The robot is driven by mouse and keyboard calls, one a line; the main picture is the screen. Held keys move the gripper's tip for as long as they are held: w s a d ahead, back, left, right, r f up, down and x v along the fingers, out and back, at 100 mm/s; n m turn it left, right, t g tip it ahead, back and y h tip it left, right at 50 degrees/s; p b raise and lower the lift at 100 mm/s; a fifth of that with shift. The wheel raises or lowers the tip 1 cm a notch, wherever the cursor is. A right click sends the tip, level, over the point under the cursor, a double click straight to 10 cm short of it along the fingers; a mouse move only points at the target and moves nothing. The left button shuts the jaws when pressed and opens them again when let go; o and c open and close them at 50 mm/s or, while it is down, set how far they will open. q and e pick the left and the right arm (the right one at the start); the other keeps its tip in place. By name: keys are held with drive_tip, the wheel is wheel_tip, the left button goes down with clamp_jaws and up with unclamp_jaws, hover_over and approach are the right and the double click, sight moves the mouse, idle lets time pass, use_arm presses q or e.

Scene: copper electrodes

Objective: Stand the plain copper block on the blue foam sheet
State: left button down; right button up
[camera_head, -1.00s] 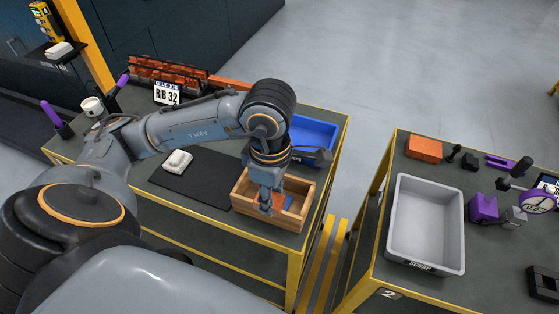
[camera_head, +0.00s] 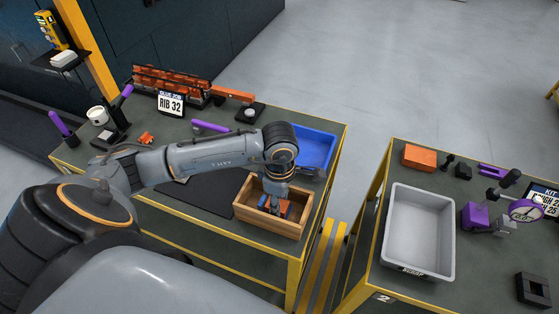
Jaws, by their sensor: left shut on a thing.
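My left gripper (camera_head: 273,207) reaches down inside an open wooden box (camera_head: 257,225) at the right end of the left table. It is shut on a small copper-coloured block (camera_head: 284,209), which shows only in part beside the fingers. A little blue shows around the fingers inside the box; it may be the blue foam sheet, but the gripper hides most of it. I cannot tell whether the block touches the blue or stands upright. My right gripper is not in view.
A blue tray (camera_head: 323,146) stands just behind the wooden box. A dark mat (camera_head: 210,198) lies left of the box, partly under my arm. A second table at the right holds a grey bin (camera_head: 449,235) and several tools. An aisle separates the tables.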

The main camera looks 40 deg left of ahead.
use_arm(q)
drive_tip(key=shift+f, duration=0.15)
drive_tip(key=c, duration=1.1)
unclamp_jaws()
drive_tip(key=shift+r, duration=0.35)
wheel_tip(320, 180, up, 12)
drive_tip(key=b, duration=0.3)
drive_tip(key=shift+f, duration=0.15)
